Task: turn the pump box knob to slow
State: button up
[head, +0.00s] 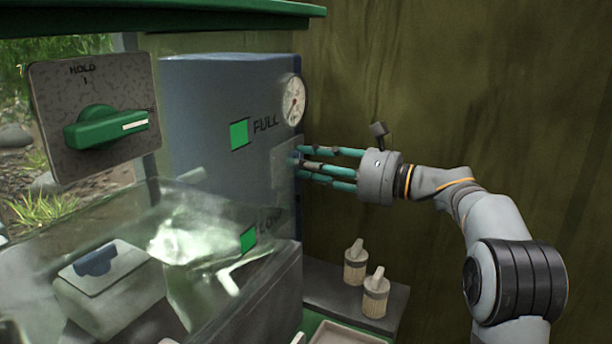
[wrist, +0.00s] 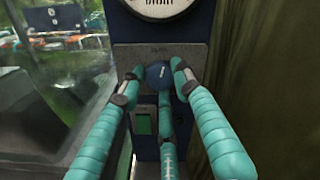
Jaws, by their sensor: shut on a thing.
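The pump box (head: 210,110) is a tall blue-grey cabinet left of my gripper in the head view. A grey plate (wrist: 195,52) on its right-hand face carries a round dark blue knob (wrist: 158,74) with a small light mark. My three-fingered gripper (head: 301,165) reaches this face from the right. In the wrist view my gripper (wrist: 157,82) is shut on the knob, with fingers at its left, right and lower side. The fingers mostly hide the knob in the head view. I cannot read its setting or any slow label.
A round gauge (head: 293,100) sits above the knob. A grey panel (head: 70,85) marked HOLD bears a green handle (head: 105,127) at left. A clear-walled tank (head: 120,250) stands in front. A wooden wall is at right.

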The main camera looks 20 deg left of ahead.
jog(key=shift+n+b, duration=0.9)
jog(key=shift+n, duration=0.4)
jog(key=shift+r, duration=0.1)
jog(key=o, duration=1.1)
jog(key=shift+o, duration=0.2)
jog(key=s+d, duration=0.2)
jog(key=d, duration=0.9)
jog(key=shift+d, duration=0.4)
jog(key=shift+n, duration=0.3)
jog(key=w+a, duration=0.2)
jog(key=a, duration=1)
jog(key=shift+d, duration=0.15)
